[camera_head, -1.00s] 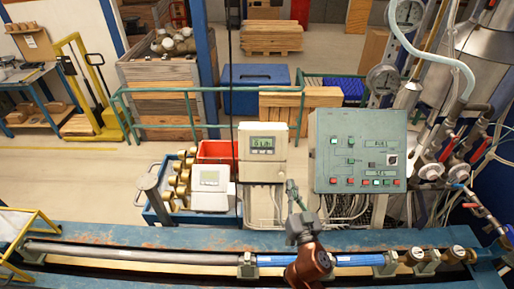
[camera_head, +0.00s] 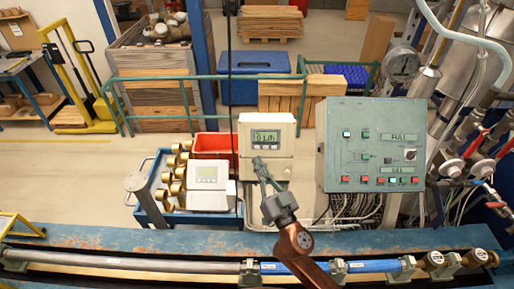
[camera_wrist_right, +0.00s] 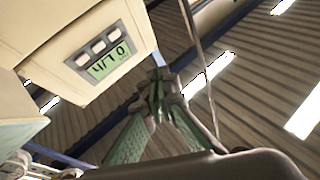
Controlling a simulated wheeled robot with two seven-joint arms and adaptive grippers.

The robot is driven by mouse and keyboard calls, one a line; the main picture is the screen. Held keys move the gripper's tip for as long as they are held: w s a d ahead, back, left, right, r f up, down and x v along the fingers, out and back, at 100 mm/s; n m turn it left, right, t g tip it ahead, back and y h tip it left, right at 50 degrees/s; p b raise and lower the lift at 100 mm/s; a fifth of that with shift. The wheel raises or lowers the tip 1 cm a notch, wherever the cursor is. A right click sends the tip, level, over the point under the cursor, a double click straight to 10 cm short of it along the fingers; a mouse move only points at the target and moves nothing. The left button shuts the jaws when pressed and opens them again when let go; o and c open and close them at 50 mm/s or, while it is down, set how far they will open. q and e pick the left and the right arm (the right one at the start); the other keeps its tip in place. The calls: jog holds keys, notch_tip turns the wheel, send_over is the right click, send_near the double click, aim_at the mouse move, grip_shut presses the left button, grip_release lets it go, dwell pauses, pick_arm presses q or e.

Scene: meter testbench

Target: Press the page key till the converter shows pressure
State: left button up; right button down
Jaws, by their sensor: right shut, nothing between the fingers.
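The converter (camera_head: 266,148) is a cream wall box with a green-lit display (camera_head: 266,136) near its top. The head view shows digits too small to read surely. In the right wrist view the converter (camera_wrist_right: 62,28) is at upper left, turned over, with its display (camera_wrist_right: 109,61) and three grey keys (camera_wrist_right: 98,46) in a row. My right gripper (camera_head: 257,161) is shut and empty, its tips in front of the converter's lower face, below the display. In the right wrist view the closed gripper tips (camera_wrist_right: 157,80) appear beside the box, not over a key. My left gripper is out of view.
A grey-green control panel (camera_head: 345,150) with coloured buttons stands close on the right. A white meter box (camera_head: 207,185) and red bin (camera_head: 212,145) sit on the left. A pipe run (camera_head: 130,259) on the blue bench (camera_head: 100,236) crosses the front.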

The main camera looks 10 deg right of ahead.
aim_at(257, 147)
jog(key=shift+w+d+f+b, duration=0.25)
jog(key=shift+w+f+b, duration=0.25)
jog(key=shift+w, duration=0.7)
jog(key=shift+w+d+f+b, duration=0.25)
jog(key=shift+w+f+b, duration=0.15)
jog(key=shift+w, duration=0.75)
jog(key=shift+w+d+f+b, duration=0.25)
jog(key=shift+w+f+b, duration=0.25)
jog(key=shift+w, duration=0.7)
jog(key=shift+w, duration=0.1)
jog(key=shift+w+b, duration=0.3)
jog(key=shift+b, duration=0.05)
jog(key=shift+w+d+f+b, duration=0.15)
jog(key=shift+w+b, duration=0.15)
jog(key=shift+s, duration=0.1)
jog(key=shift+s+a+r+p, duration=0.2)
jog(key=shift+s+r+p, duration=0.15)
jog(key=shift+s, duration=0.3)
jog(key=shift+w+f, duration=0.1)
jog(key=shift+f, duration=0.05)
jog(key=shift+w+d, duration=0.1)
jog(key=shift+w, duration=0.25)
